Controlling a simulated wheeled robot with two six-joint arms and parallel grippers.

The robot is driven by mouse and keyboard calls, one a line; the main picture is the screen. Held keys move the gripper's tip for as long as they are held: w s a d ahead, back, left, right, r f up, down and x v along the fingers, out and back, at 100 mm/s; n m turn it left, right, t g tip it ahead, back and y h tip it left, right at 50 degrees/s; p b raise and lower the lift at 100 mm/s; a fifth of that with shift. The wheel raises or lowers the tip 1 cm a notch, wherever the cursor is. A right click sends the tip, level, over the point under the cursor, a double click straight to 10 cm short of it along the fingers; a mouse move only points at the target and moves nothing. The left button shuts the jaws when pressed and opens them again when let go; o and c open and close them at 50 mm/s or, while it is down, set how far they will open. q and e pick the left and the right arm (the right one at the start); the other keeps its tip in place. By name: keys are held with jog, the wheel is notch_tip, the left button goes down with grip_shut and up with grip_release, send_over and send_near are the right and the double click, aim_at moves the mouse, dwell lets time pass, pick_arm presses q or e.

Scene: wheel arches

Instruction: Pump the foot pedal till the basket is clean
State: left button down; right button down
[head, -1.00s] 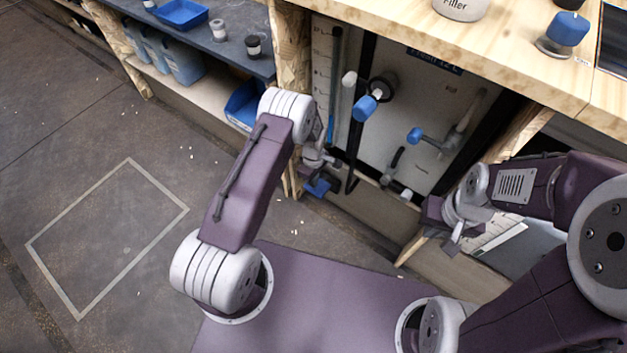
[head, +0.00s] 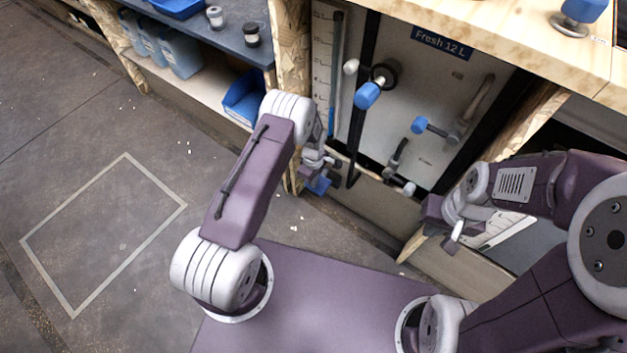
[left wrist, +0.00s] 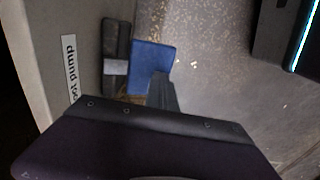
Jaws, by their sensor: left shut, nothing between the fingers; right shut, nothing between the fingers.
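The blue foot pedal (head: 319,185) is low at the foot of the bench, just below my left gripper (head: 330,176). In the left wrist view the blue pedal plate (left wrist: 151,62) lies beside a dark bracket, near a partly hidden label ending in "pump" (left wrist: 70,68). My left gripper (left wrist: 162,88) is shut and empty; its tip overlaps the pedal's lower edge, and I cannot tell whether they touch. My right gripper (head: 455,236) is shut and empty at the right, in front of the bench. I cannot make out the basket.
A white panel labelled "Fresh 12 L" (head: 440,42) carries blue-ended handles (head: 368,95) and pipes. A wooden post (head: 291,60) stands left of it. Blue bins (head: 245,100) and jugs (head: 180,52) sit on a low shelf.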

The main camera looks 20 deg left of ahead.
pick_arm(q)
notch_tip(320, 180, up, 5)
jog(key=p, duration=0.4)
jog(key=shift+f, duration=0.3)
jog(key=shift+f, duration=0.2)
jog(key=shift+f+b, duration=0.1)
jog(key=shift+b, duration=0.25)
jog(key=shift+f+b, duration=1.55)
jog(key=shift+f, duration=0.45)
jog(key=shift+r, duration=0.2)
notch_tip(320, 180, up, 4)
jog(key=p, duration=0.4)
